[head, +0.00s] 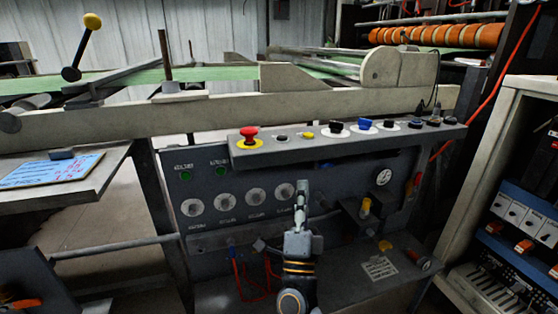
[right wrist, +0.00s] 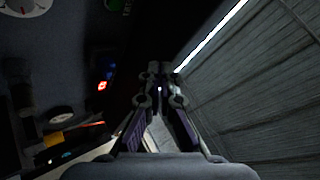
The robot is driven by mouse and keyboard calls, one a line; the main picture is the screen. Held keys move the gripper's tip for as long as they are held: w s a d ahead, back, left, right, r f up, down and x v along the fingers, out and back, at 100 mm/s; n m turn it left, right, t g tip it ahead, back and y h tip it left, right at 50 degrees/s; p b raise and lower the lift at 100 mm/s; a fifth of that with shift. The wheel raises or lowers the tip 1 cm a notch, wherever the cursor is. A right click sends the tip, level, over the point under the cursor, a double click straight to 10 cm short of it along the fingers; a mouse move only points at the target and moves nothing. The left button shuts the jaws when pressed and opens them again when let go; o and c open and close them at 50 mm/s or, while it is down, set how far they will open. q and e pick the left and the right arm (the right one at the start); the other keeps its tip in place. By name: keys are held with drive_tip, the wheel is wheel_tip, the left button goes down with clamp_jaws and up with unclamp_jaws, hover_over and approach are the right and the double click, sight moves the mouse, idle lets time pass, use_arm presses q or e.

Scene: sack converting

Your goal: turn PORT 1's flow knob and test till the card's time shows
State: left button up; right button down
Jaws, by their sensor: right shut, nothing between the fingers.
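A dark panel (head: 340,205) on the machine front carries a row of several round pale knobs, among them one at the left end (head: 191,207) and one near my gripper (head: 284,192). Their labels are too small to read, so I cannot tell which is PORT 1. My right gripper (head: 301,190) is shut and empty, pointing up in front of the panel just right of the row; I cannot tell whether it touches anything. In the right wrist view its fingertips (right wrist: 158,72) meet. A blue and white card (head: 40,172) lies on the left shelf; its writing is unreadable. My left gripper is out of view.
A sloped control strip (head: 300,150) juts out above the panel, with a red stop button (head: 249,133) and several other controls. A round gauge (head: 383,177) and a yellow-topped part (head: 365,207) are right of my gripper. A cabinet (head: 510,180) stands at the right.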

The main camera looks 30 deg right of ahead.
drive_tip(key=shift+w+r, duration=0.1)
drive_tip(key=shift+w+d+p, duration=0.2)
drive_tip(key=shift+w+d, duration=0.15)
drive_tip(key=shift+w, duration=1.05)
drive_tip(key=shift+w+d+p, duration=0.2)
drive_tip(key=shift+w+d, duration=0.15)
drive_tip(key=shift+w, duration=1)
drive_tip(key=shift+w+d+p, duration=0.2)
drive_tip(key=shift+w+d, duration=0.15)
drive_tip(key=shift+w, duration=1.05)
drive_tip(key=shift+w+d, duration=0.1)
drive_tip(key=shift+w, duration=0.3)
